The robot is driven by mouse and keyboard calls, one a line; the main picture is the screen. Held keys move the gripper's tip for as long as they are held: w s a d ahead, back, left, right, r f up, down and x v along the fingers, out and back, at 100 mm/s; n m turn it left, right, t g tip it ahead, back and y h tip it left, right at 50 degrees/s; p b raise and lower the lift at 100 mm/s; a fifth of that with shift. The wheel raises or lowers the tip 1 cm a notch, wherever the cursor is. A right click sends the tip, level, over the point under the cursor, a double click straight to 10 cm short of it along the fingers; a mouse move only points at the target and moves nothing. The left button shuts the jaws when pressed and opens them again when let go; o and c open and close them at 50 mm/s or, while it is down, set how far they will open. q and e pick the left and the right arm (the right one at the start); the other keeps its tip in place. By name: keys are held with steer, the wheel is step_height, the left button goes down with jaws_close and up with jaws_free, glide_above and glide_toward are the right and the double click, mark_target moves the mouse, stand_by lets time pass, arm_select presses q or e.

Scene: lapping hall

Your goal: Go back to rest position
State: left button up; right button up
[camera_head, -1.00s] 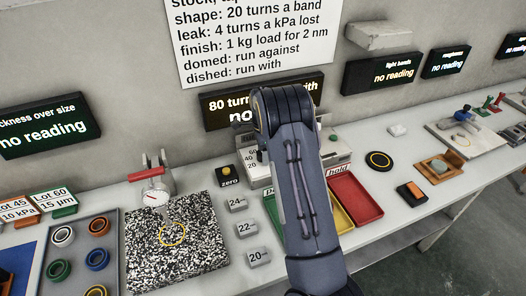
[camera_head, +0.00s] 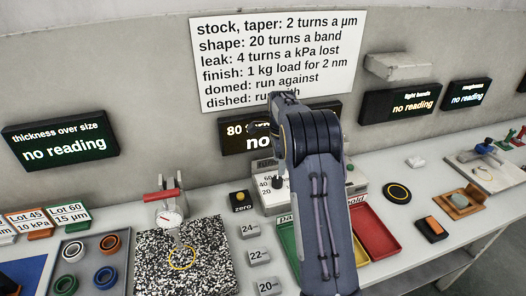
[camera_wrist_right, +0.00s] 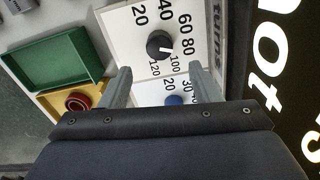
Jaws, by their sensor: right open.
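My right arm (camera_head: 318,190) rises through the middle of the head view, in front of the bench. It hides its own fingers there. In the right wrist view my right gripper (camera_wrist_right: 163,90) is open, with its two fingers apart and nothing held between them. Beyond the fingers is a white control panel (camera_wrist_right: 120,30) with a black dial knob (camera_wrist_right: 160,45) and a blue button (camera_wrist_right: 173,100). In the head view this panel's box (camera_head: 266,170) stands partly behind my arm. My left gripper is in neither view.
A green tray (camera_wrist_right: 60,60) and a yellow tray holding a red ring (camera_wrist_right: 78,102) lie beside the panel. A red tray (camera_head: 378,236) is right of my arm. A gauge stand (camera_head: 170,215) on a speckled plate (camera_head: 205,262) stands left. Display boxes (camera_head: 62,137) hang on the wall.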

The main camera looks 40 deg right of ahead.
steer(key=s+a+r+n+t+y, duration=0.35)
steer(key=s+a+r+n, duration=0.7)
steer(key=s+a, duration=0.35)
steer(key=s+a+f+n+t, duration=0.1)
steer(key=s+a+n, duration=0.4)
steer(key=s, duration=0.3)
steer(key=s+a+f+n+t, duration=0.1)
steer(key=s+a+f+n, duration=0.1)
steer(key=s+a+n, duration=0.3)
steer(key=s+a, duration=0.1)
steer(key=s, duration=0.2)
steer(key=shift+s+n, duration=0.2)
steer(key=shift+n, duration=0.15)
steer(key=shift+s+a+f, duration=0.15)
steer(key=shift+f, duration=0.05)
